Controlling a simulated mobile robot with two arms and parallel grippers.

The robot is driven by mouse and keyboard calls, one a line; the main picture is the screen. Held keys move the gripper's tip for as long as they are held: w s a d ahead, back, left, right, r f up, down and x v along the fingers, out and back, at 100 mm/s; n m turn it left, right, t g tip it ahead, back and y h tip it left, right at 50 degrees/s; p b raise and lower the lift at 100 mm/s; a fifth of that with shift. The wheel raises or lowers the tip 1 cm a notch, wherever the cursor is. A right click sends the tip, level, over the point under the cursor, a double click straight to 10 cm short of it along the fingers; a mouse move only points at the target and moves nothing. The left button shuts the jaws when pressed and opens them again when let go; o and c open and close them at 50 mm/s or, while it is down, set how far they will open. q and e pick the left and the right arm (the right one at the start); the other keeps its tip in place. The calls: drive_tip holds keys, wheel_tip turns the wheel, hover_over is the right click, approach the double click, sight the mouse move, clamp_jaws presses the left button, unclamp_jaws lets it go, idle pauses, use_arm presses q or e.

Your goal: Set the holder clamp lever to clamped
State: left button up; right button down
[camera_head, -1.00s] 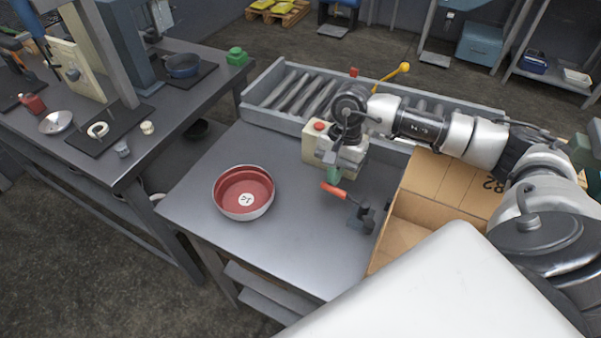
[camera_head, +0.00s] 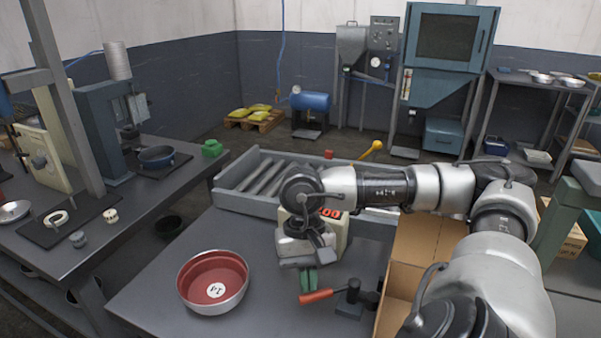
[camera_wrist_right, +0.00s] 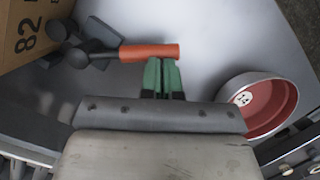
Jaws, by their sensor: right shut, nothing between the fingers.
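The clamp lever has a red handle (camera_head: 316,296) on a dark holder base (camera_head: 352,298), on the grey table beside the cardboard box. The handle points left from the base and looks nearly level. In the right wrist view the red handle (camera_wrist_right: 150,52) lies across the view just beyond my fingertips, with the dark base (camera_wrist_right: 84,50) at left. My right gripper (camera_head: 308,281) points down at the handle's free half. Its green fingertips (camera_wrist_right: 163,80) are together with nothing between them. I cannot tell whether they touch the handle. My left gripper is not in view.
A red-lined round pan (camera_head: 213,282) sits left of the lever. The open cardboard box (camera_head: 424,241) stands close on the right. A pale device with a red display (camera_head: 330,214) stands behind my gripper, before the roller conveyor (camera_head: 236,200). Table between pan and lever is clear.

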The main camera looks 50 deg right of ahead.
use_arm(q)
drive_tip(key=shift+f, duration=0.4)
use_arm(e)
drive_tip(key=shift+s+a+f, duration=0.1)
drive_tip(key=shift+s+a, duration=0.1)
drive_tip(key=shift+s, duration=0.05)
use_arm(q)
drive_tip(key=shift+b, duration=0.3)
